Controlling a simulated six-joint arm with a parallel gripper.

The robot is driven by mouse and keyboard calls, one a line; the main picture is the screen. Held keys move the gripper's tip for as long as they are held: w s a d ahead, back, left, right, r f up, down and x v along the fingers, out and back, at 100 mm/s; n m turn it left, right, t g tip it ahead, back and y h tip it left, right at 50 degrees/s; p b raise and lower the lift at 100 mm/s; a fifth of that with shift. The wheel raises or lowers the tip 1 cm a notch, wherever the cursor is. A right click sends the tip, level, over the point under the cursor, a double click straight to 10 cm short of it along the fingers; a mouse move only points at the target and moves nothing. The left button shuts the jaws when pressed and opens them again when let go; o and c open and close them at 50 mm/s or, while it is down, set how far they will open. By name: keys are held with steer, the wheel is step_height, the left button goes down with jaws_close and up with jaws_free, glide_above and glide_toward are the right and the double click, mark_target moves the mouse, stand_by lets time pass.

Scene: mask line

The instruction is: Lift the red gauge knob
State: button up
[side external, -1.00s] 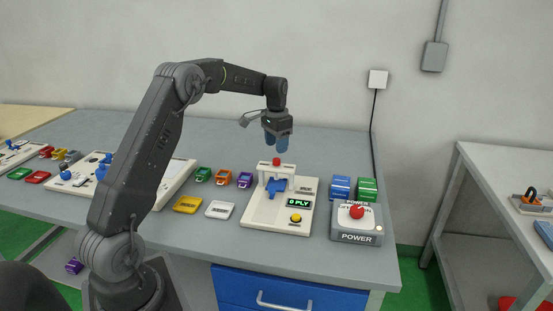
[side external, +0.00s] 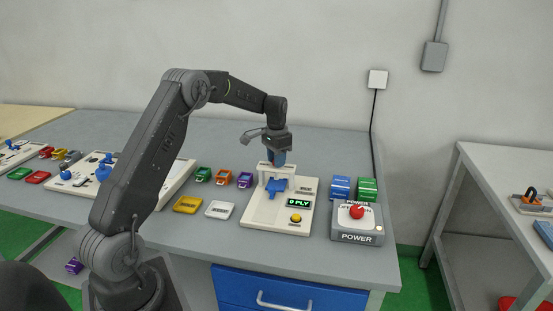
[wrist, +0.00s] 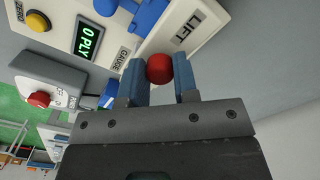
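The red gauge knob (wrist: 160,68) is between the two blue fingers of my gripper (wrist: 161,80) in the wrist view. No gap shows between the knob and either finger, so my gripper looks shut on it. In the side view my gripper (side external: 278,158) is low over the white post frame (side external: 264,172) of the cream board (side external: 263,216), and its fingers hide the knob. The gauge display (side external: 298,202) reads 0 PLY. A LIFT label (wrist: 186,30) and a GAUGE label (wrist: 121,58) are printed on the board.
A blue part (side external: 277,187) sits under the post frame. A yellow button (side external: 296,218) is at the board's front. A grey power box (side external: 357,232) with a red button stands to the right, with blue (side external: 340,187) and green (side external: 367,189) blocks behind it. Small coloured pieces lie left.

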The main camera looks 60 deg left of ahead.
jaws_close()
steer(key=shift+r, duration=1.35)
steer(key=o, duration=0.5)
jaws_free()
steer(key=shift+f, duration=0.1)
step_height(320, 180, up, 14)
steer(key=shift+f, duration=0.1)
